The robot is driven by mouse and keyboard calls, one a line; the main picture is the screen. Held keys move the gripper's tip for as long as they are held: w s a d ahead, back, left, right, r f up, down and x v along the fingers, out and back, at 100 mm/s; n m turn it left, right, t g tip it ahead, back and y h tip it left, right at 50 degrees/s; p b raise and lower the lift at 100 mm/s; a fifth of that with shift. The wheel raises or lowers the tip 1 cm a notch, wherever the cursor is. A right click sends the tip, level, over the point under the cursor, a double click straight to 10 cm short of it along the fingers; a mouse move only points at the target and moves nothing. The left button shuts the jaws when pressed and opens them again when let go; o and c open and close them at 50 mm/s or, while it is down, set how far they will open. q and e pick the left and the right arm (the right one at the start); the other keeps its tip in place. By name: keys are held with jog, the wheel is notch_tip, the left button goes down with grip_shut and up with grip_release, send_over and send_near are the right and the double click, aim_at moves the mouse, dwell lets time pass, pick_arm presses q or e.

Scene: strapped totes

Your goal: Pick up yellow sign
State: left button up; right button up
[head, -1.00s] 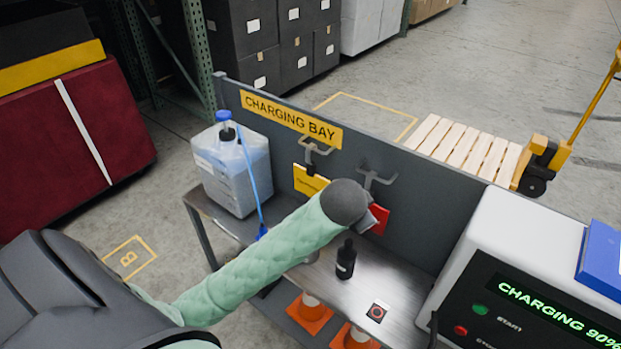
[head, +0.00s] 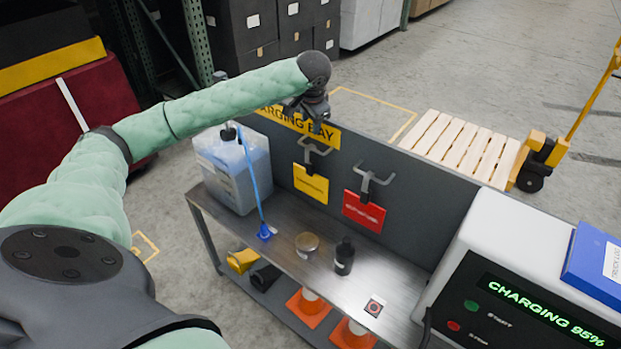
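The yellow sign (head: 311,184) hangs from a grey hook (head: 315,153) on the left part of the charging bay's back panel. It is a small yellow card with a dark line of text, and its face is unobstructed. My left gripper (head: 316,122) is above the sign and its hook, in front of the "CHARGING BAY" label, apart from the sign. Its fingers point downward, small and dark, so their opening is hard to tell. My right gripper is not in view.
A red sign (head: 364,212) hangs on a second hook to the right. The charger (head: 505,250) stands at the right. Orange cones (head: 309,307) stand below.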

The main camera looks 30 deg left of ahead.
aim_at(307, 153)
pick_arm(q)
jog(key=s+f+n+g, duration=0.1)
jog(key=f+n+g+h, duration=0.1)
jog(key=s+f+g+h, duration=0.1)
jog(key=f, duration=0.1)
jog(key=shift+s+a+n, duration=0.15)
jog(key=shift+s+n, duration=0.15)
jog(key=shift+n, duration=0.1)
jog(key=shift+n+h, duration=0.3)
jog(key=shift+n, duration=0.2)
jog(key=f+p, duration=0.1)
jog(key=f, duration=0.1)
jog(key=f+p, duration=0.1)
jog(key=f, duration=0.1)
jog(key=f+p, duration=0.1)
jog(key=f, duration=0.1)
jog(key=shift+d+f, duration=0.3)
jog(key=shift+f, duration=0.65)
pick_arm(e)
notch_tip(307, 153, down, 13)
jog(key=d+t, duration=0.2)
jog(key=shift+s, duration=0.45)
pick_arm(q)
jog(key=shift+c, duration=0.4)
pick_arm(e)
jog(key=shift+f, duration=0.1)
pick_arm(q)
grip_shut()
